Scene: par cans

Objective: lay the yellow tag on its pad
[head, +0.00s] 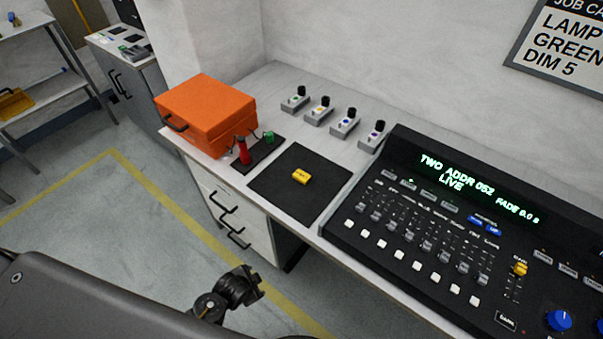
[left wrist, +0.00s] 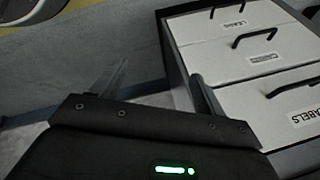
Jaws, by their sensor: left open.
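A small yellow tag (head: 301,176) lies on a black square mat (head: 276,190) on the grey worktop, between an orange case and a control desk. I cannot tell whether this mat is the tag's pad. My left gripper (head: 250,286) is low in the head view, in front of the worktop and below its height, well apart from the tag. In the left wrist view my left gripper (left wrist: 155,85) has its two fingers spread with nothing between them. The tag is not in the left wrist view. My right gripper is not in view.
An orange case (head: 208,112) stands left of the mat, with a black holder carrying a red-handled item (head: 243,151) beside it. Several small grey switch units (head: 345,123) line the back. A black control desk (head: 420,220) fills the right. White drawers (left wrist: 262,60) stand below the worktop.

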